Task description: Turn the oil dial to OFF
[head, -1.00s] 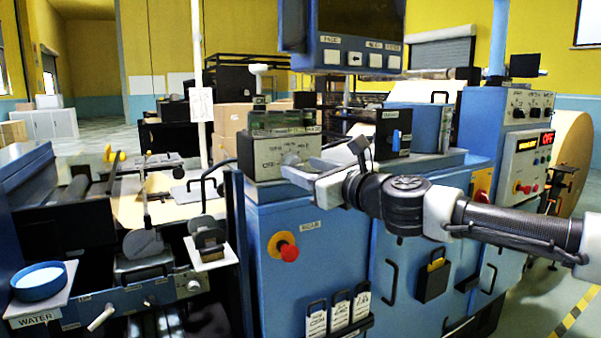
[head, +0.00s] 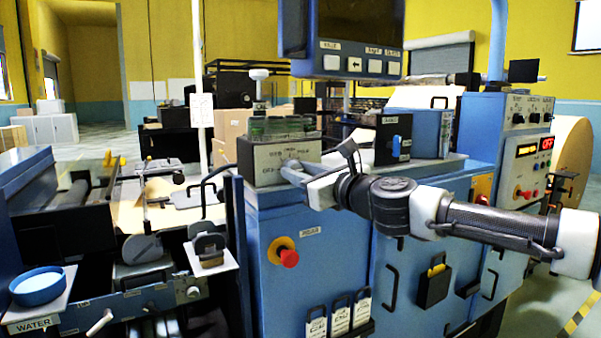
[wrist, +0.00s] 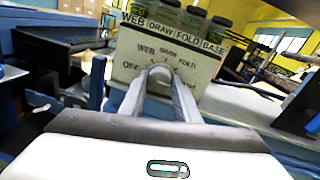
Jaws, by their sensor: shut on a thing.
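The oil dial (wrist: 160,71) is a round grey knob on the front of a pale box (head: 263,163). Labels OFF, WEB, DRAW, FOLD and one partly hidden label are set around it. In the head view my gripper (head: 285,172) covers most of the knob. Which label the knob points at cannot be told, as the fingers hide its pointer.
Small green-filled bottles (wrist: 190,20) stand along the box top, above WEB, DRAW, FOLD and BASE labels. The box sits on a blue cabinet (head: 330,270) with a red stop button (head: 288,257). A dark unit with a blue switch (head: 393,140) stands to the right.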

